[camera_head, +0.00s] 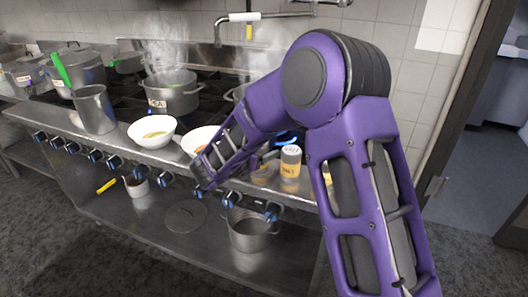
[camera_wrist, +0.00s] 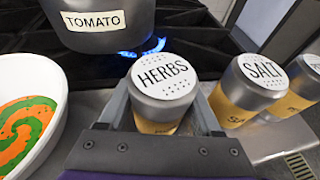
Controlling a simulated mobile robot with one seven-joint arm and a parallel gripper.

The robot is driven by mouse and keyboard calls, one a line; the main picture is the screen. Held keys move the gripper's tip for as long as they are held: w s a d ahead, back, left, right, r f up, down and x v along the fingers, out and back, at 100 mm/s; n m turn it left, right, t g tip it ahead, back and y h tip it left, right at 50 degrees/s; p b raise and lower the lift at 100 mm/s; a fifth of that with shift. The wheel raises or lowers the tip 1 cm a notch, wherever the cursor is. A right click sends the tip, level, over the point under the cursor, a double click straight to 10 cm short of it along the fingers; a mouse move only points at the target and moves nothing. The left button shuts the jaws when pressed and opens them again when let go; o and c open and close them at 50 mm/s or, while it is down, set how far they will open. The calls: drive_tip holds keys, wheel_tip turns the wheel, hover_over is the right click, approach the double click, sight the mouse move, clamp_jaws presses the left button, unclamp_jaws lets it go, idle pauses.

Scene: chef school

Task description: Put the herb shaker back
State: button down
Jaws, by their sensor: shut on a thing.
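The herb shaker (camera_wrist: 163,78) has a grey lid marked HERBS and a tan body. It is between the two fingers of my gripper (camera_wrist: 160,106) in the wrist view, and the gripper is shut on it. The lower part of the shaker is hidden by the gripper. I cannot tell whether its base touches the counter. In the head view my arm hides most of the gripper and the herb shaker.
A salt shaker (camera_wrist: 258,75) and another shaker (camera_wrist: 302,78) stand to the right. A TOMATO pot (camera_wrist: 100,30) is behind, near a lit blue flame (camera_wrist: 152,46). A white bowl (camera_wrist: 52,128) with orange and green soup is at left. Steaming pots stand on the stove (camera_head: 125,100).

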drive_tip(key=shift+r, duration=0.15)
drive_tip(key=shift+c, duration=0.3)
unclamp_jaws()
drive_tip(key=shift+f, duration=0.2)
drive_tip(key=shift+s+a+r, duration=0.15)
drive_tip(key=shift+s+r, duration=0.05)
drive_tip(key=shift+r, duration=0.1)
drive_tip(key=v, duration=1.1)
drive_tip(key=shift+s, duration=0.25)
drive_tip(key=shift+a, duration=0.15)
